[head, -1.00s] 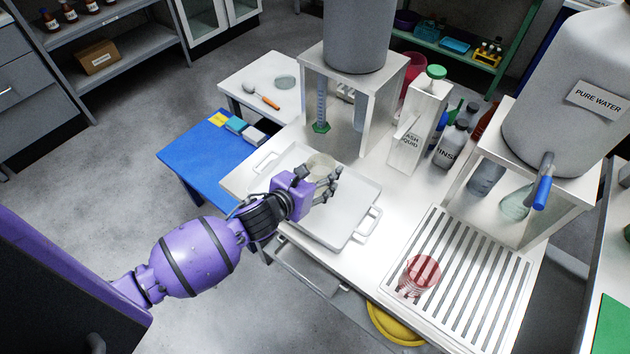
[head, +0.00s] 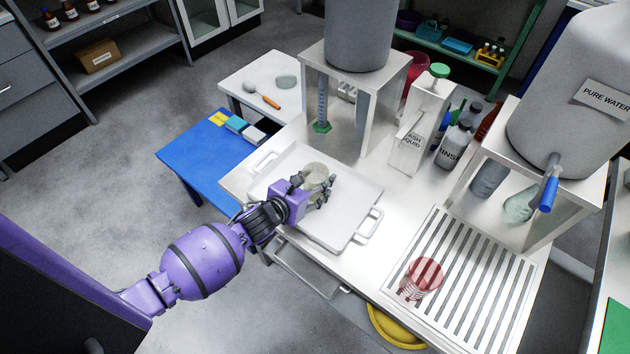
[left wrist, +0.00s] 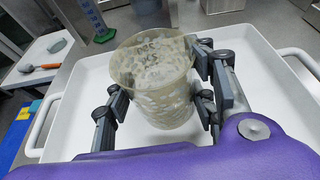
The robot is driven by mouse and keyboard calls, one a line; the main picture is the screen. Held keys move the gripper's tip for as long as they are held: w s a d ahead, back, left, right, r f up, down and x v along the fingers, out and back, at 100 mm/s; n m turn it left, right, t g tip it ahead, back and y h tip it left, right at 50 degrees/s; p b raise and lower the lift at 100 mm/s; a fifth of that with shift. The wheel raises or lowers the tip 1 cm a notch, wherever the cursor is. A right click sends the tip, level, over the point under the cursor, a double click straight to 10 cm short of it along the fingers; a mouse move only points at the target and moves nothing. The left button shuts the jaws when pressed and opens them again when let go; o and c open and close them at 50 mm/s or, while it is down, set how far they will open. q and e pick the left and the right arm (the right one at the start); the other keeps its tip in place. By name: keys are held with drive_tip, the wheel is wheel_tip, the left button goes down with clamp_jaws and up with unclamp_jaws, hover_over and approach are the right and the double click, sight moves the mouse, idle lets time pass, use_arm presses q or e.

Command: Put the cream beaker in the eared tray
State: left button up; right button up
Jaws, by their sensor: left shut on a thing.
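The cream beaker (head: 318,177) is a translucent, mottled cup with dark writing. It is upright between the fingers of my left gripper (head: 316,188), which is shut on it. In the left wrist view the beaker (left wrist: 155,85) has a finger on each side of my gripper (left wrist: 165,105). The white eared tray (head: 340,225), with a loop handle at each end, lies directly below. In the left wrist view the tray floor (left wrist: 255,70) surrounds the beaker; whether its base touches the floor I cannot tell. My right gripper is not in view.
A red beaker (head: 425,274) stands on the slatted drain rack (head: 470,280) at the right. Behind the tray is a stand (head: 375,105) with a grey tank. Bottles (head: 455,145) stand at the back. A blue side table (head: 195,160) lies left.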

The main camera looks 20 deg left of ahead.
use_arm(q)
drive_tip(key=o, duration=1.4)
drive_tip(key=shift+f, duration=0.15)
drive_tip(key=shift+o, duration=0.2)
drive_tip(key=shift+r, duration=0.25)
drive_tip(key=v, duration=1.2)
drive_tip(key=s+f+m+g+y, duration=0.1)
drive_tip(key=s+f+m, duration=0.3)
drive_tip(key=s+m, duration=0.5)
drive_tip(key=s+f+m+g+y, duration=0.1)
drive_tip(key=s+f+m, duration=0.3)
drive_tip(key=s+m, duration=0.4)
drive_tip(key=s+f+m+g+y, duration=0.2)
drive_tip(key=s+f+m, duration=0.3)
drive_tip(key=s+m, duration=0.4)
drive_tip(key=m, duration=0.6)
drive_tip(key=shift+s+m+g, duration=0.3)
drive_tip(key=shift+m, duration=0.1)
drive_tip(key=shift+d+f, duration=0.1)
drive_tip(key=shift+d, duration=0.05)
